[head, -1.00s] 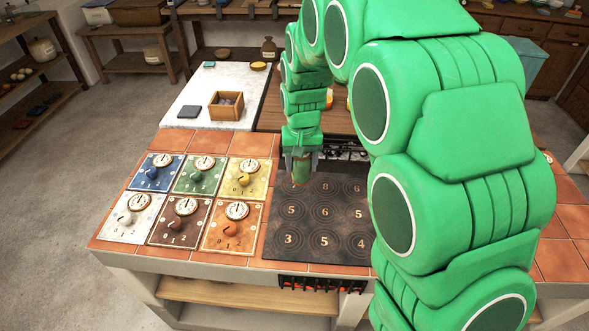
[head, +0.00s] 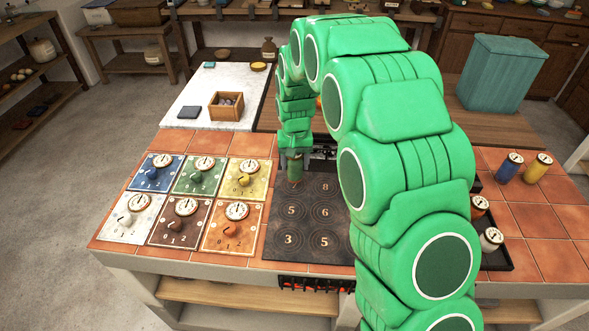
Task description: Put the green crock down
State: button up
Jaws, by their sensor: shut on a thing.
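My gripper (head: 294,163) hangs over the back left part of the dark hob plate (head: 283,242). It is shut on the green crock (head: 295,170), which is small and mostly hidden between the fingers. The crock is near the plate's back left ring, and I cannot tell whether its base touches the plate.
Left of the plate lie several coloured dial tiles (head: 183,219). A marble slab (head: 205,95) with a wooden box (head: 226,107) is behind them. At right stand a blue canister (head: 509,168), a yellow canister (head: 538,168) and a black tray (head: 497,262). A teal bin (head: 502,75) is farther back.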

aim_at(295, 169)
jog(key=shift+w+a+f, duration=0.1)
jog(key=shift+w+f, duration=0.15)
jog(key=shift+f, duration=1.55)
jog(key=shift+f, duration=0.1)
jog(key=o, duration=1.3)
jog(key=shift+o, duration=0.2)
